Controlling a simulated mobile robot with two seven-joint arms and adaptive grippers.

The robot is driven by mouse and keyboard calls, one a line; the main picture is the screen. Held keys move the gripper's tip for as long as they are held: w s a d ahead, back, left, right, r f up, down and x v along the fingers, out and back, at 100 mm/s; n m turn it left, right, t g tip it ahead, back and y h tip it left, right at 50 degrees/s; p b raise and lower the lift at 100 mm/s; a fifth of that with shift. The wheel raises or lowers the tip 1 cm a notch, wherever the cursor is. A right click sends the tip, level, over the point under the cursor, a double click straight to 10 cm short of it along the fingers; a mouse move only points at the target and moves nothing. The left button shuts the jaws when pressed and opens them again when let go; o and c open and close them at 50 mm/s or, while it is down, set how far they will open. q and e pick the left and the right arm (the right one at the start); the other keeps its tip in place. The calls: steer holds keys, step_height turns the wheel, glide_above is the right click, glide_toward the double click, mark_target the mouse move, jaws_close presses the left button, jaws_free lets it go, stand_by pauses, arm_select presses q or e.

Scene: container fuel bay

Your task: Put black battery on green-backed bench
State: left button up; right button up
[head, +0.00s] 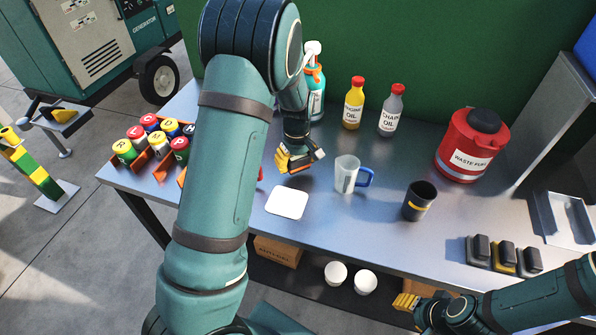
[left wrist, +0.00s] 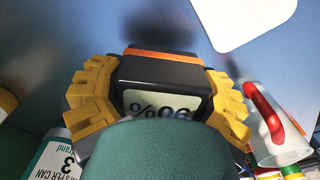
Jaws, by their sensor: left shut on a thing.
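The black battery (left wrist: 165,72) has an orange stripe and a label with "90%" upside down in the left wrist view. In the head view it shows small as a dark block (head: 318,155). My left gripper (head: 300,160) is shut on it, with yellow fingers on both sides (left wrist: 158,98). It is over the bench (head: 385,215), which has a grey metal top and a green back panel (head: 430,50). I cannot tell whether the battery touches the top. My right gripper (head: 407,302) is low at the bench's front edge; its opening is unclear.
A white mat (head: 287,203) lies near the left gripper. A blue-handled jug (head: 345,176), dark cup (head: 419,202), oil bottles (head: 353,105) and red waste fuel can (head: 470,146) stand rightward. Dark blocks (head: 503,255) sit front right. A red-handled white vessel (left wrist: 275,130) is beside the gripper.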

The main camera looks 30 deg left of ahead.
mark_target(297, 170)
arm_select(q)
step_height(297, 170, down, 4)
steer(key=shift+r+b, duration=0.25)
steer(key=shift+b, duration=0.05)
steer(key=shift+r, duration=0.1)
steer(key=o, duration=1.3)
step_height(297, 170, up, 12)
steer(key=shift+p, duration=1.15)
